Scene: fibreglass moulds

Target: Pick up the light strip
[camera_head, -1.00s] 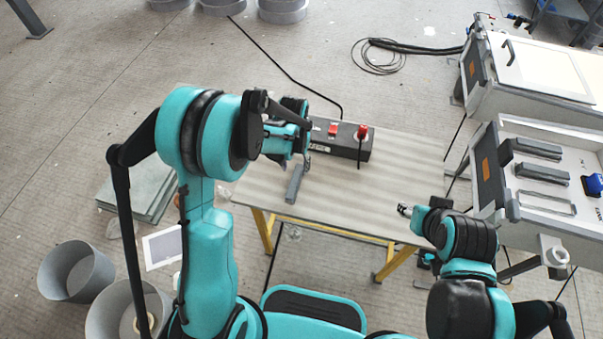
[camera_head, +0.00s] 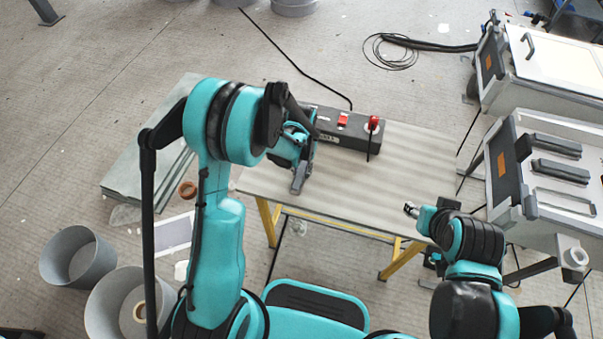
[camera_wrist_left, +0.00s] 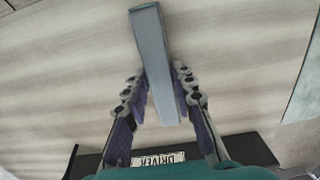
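The light strip, a narrow grey bar, lies on the table; in the left wrist view the light strip (camera_wrist_left: 158,62) runs between the two fingers. My left gripper (camera_head: 298,178) is low over the table at the strip, hiding much of it in the head view. In the left wrist view the fingers of my left gripper (camera_wrist_left: 160,78) stand on both sides of the strip, tips close to its sides; I cannot tell whether they press on it. My right gripper (camera_head: 412,210) is at the table's right front edge, away from the strip; its opening is too small to tell.
The right part of the table (camera_head: 415,165) is bare. Grey machines (camera_head: 560,165) stand at the right. Grey buckets (camera_head: 78,258) and stacked sheets (camera_head: 150,165) are on the floor at left.

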